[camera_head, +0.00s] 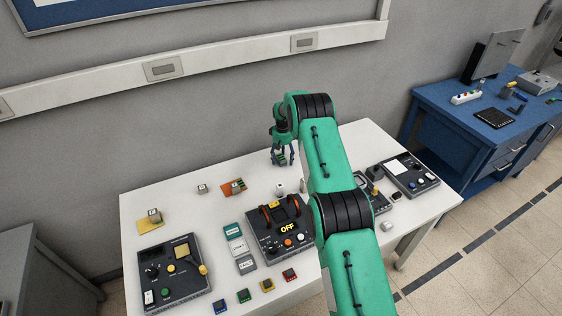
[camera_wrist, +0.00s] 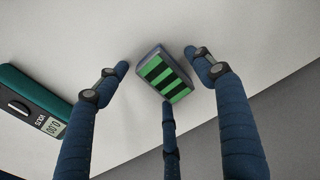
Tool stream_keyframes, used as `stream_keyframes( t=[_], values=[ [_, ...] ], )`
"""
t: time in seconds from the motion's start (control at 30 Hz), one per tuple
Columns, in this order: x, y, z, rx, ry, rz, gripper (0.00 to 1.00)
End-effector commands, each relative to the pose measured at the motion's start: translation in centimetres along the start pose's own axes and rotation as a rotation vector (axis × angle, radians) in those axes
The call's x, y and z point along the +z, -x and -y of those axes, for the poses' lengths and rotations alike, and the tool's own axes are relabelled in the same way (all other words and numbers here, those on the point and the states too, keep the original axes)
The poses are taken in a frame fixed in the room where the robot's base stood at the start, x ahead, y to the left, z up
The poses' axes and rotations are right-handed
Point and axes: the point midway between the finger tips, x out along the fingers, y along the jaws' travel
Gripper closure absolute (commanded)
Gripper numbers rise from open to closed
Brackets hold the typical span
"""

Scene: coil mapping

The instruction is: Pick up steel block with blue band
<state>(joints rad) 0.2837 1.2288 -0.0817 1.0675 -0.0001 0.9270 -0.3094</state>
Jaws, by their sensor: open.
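My gripper (camera_head: 283,162) is open over the back of the white table, fingers pointing down. In the wrist view its three fingers (camera_wrist: 164,80) surround a dark grey block with green and black stripes (camera_wrist: 163,76), with gaps at the side fingers. I see no blue band on this block. In the head view small pale blocks stand on the table: one on a yellow pad (camera_head: 154,215), one at the back (camera_head: 202,188), one by an orange pad (camera_head: 237,186), and one in the middle (camera_head: 280,188). They are too small to tell which has a blue band.
A black panel reading OFF (camera_head: 287,230) with orange handles stands mid-table. A control box (camera_head: 172,272) is at left, and a meter (camera_head: 410,174) at right. Several coloured blocks (camera_head: 267,285) line the front edge. A teal meter (camera_wrist: 35,100) lies left in the wrist view.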

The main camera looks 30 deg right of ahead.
Motion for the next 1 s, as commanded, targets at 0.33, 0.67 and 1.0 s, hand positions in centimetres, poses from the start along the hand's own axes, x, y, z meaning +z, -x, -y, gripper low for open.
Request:
stream_keyframes(
  t=[0.33,0.67,1.0],
  values=[
    [0.00,0.02,0.01,0.000,0.000,0.000,0.32],
    [0.01,0.02,0.00,0.000,0.000,0.000,0.70],
    [-0.09,0.18,-0.03,0.001,0.000,-0.002,1.00]
  ],
)
